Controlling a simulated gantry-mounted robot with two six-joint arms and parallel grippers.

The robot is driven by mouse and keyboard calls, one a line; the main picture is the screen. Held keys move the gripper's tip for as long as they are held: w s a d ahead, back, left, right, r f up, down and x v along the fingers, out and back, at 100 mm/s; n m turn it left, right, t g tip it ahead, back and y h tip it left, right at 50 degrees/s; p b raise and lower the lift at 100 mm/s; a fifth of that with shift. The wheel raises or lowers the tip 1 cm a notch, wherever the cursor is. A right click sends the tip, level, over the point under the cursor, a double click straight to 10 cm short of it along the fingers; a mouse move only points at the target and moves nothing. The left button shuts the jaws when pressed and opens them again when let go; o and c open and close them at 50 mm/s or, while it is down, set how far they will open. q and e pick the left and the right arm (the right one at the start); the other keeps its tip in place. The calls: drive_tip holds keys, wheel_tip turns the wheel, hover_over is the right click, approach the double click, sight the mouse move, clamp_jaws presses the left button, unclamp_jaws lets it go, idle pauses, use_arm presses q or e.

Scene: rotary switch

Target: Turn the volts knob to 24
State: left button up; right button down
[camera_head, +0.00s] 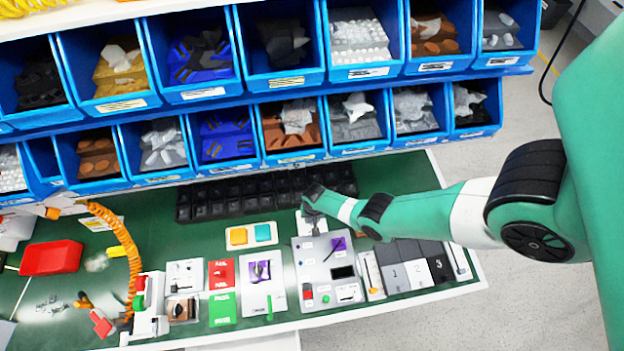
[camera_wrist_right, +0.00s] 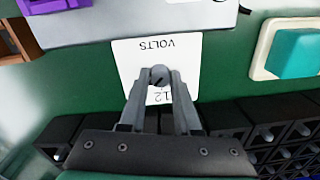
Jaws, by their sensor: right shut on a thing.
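The volts plate (camera_wrist_right: 130,58) is a white panel lettered VOLTS, seen upside down in the right wrist view, with "12" printed near the fingers. The round grey volts knob (camera_wrist_right: 159,73) sits on it with a dark mark on its face. My right gripper (camera_wrist_right: 160,80) is shut on the knob, one finger on each side. In the head view my right gripper (camera_head: 311,212) reaches in from the right and covers the knob; a bit of the white plate shows around it. The 24 mark is not readable. My left gripper is not in view.
A row of black bins (camera_head: 230,196) lies just behind the plate, below blue shelf bins (camera_head: 290,130). A grey panel (camera_head: 318,262) with a purple part and a white plate with orange and teal blocks (camera_head: 251,235) are close by. A red bin (camera_head: 51,257) stands left.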

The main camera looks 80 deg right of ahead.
drive_tip(key=shift+m, duration=0.6)
drive_tip(key=c, duration=0.6)
unclamp_jaws()
drive_tip(key=r+p, duration=0.7)
drive_tip(key=p, duration=0.1)
drive_tip(key=r+p, duration=0.3)
drive_tip(key=r, duration=0.1)
drive_tip(key=shift+s+r+p, duration=0.25)
drive_tip(key=shift+r+p, duration=0.05)
drive_tip(key=shift+p, duration=0.1)
